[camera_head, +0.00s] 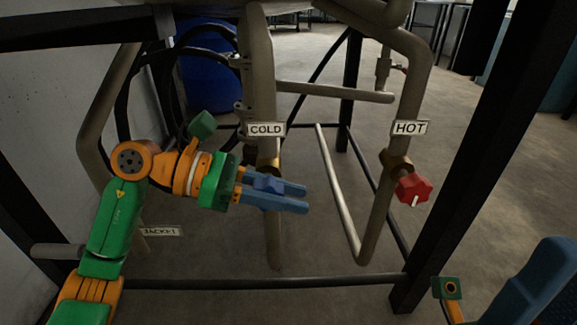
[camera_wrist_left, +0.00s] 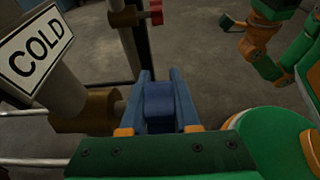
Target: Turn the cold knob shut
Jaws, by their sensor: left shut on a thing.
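The cold knob is blue and shows between the blue fingers of my left gripper in the head view (camera_head: 267,184); it also shows in the left wrist view (camera_wrist_left: 159,104). My left gripper (camera_head: 288,197) is shut on the cold knob, one finger on either side. The knob sits at a brass valve body (camera_wrist_left: 85,110) on a grey pipe below the COLD sign (camera_head: 265,130). The gripper hides part of the knob and valve in the head view. At the lower right, a blue part and a small green-and-orange part show; I cannot tell whether they include my right gripper's fingers.
A red knob (camera_head: 413,188) with a white mark sits below the HOT sign (camera_head: 410,128) on the right pipe. A black post (camera_head: 452,150) stands to its right. A low black bar (camera_head: 290,282) crosses in front.

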